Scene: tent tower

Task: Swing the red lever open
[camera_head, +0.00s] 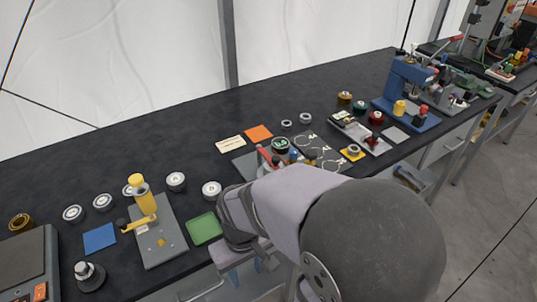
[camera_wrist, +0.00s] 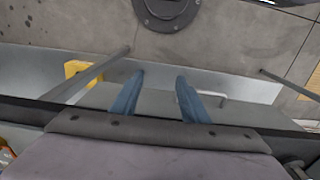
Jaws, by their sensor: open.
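In the head view a red lever-like part (camera_head: 264,156) shows on the grey plate at mid-bench, just beyond my arm. My arm hides some of this fixture, and I cannot tell the lever's exact position. Another red handle (camera_head: 456,38) tops the blue press at the far right. My gripper (camera_head: 248,276) hangs low at the bench's front edge, apart from both red parts. In the wrist view its blue fingers (camera_wrist: 160,76) are spread with nothing between them. No red lever shows clearly there.
A yellow-handled clamp (camera_head: 146,205) on a grey plate stands left of my arm. A green square (camera_head: 204,228) lies close to my gripper. The blue press (camera_head: 405,80) stands at the right. The rear left of the dark bench (camera_head: 110,160) is clear.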

